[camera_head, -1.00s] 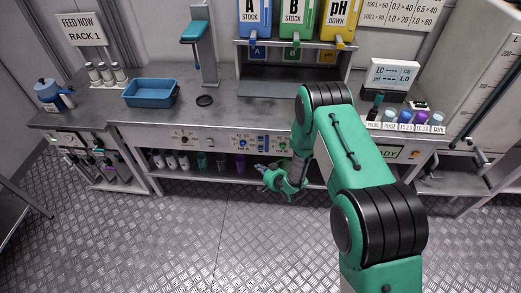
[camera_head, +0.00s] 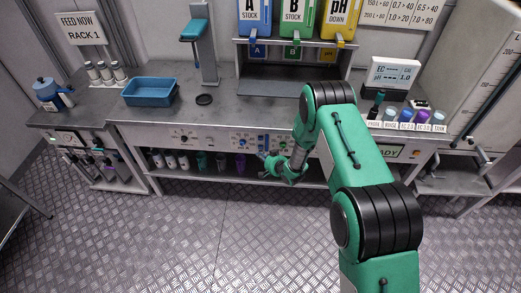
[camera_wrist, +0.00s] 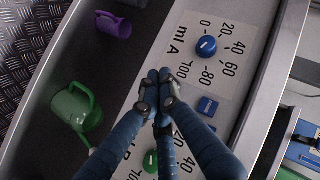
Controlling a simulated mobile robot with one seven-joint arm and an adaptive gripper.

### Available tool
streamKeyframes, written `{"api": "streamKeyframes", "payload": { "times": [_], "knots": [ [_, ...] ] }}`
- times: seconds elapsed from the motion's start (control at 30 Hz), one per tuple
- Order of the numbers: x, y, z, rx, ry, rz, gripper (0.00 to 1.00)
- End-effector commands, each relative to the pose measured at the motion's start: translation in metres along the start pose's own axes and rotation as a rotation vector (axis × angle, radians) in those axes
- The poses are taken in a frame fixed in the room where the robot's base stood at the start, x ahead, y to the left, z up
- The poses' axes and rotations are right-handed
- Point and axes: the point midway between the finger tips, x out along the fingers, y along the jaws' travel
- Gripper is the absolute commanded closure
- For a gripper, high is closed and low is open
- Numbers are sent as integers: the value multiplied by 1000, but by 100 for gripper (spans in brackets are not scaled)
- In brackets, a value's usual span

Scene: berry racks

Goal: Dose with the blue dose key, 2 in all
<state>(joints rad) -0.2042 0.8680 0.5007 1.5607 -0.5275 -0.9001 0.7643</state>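The blue dose key (camera_wrist: 207,106) is a small square with a white mark on the pale panel (camera_wrist: 228,30) in the wrist view. Beside it is a round blue dial (camera_wrist: 206,46) with a white line and an "ml A" scale from 0 to 100. My gripper (camera_wrist: 159,75) has its fingertips together with nothing visible between them. In the picture they are left of the key and appear apart from it; their exact gap to the panel is unclear. In the head view my gripper (camera_head: 268,157) is at the bench's front panel. A green dial (camera_wrist: 150,160) is partly hidden by my fingers.
A green mug (camera_wrist: 76,108) and a purple cup (camera_wrist: 113,25) stand on the shelf below the panel. Stock containers A (camera_head: 254,15), B (camera_head: 297,15) and pH down (camera_head: 341,18) hang above the bench. A blue tray (camera_head: 150,100) sits left. The floor ahead is clear.

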Motion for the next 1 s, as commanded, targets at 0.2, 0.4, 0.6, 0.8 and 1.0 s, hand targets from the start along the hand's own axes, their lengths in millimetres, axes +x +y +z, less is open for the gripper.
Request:
{"api": "streamKeyframes", "payload": {
  "times": [0.2, 0.4, 0.6, 0.8, 1.0],
  "knots": [
    [8, 3, -8, -1, 1, -1, 100],
    [10, 4, -10, 0, 1, 0, 100],
    [9, 4, -10, 0, 1, 0, 100],
    [9, 4, -10, 0, 1, 0, 100],
    [9, 4, -10, -1, 1, 0, 100]
  ]
}}
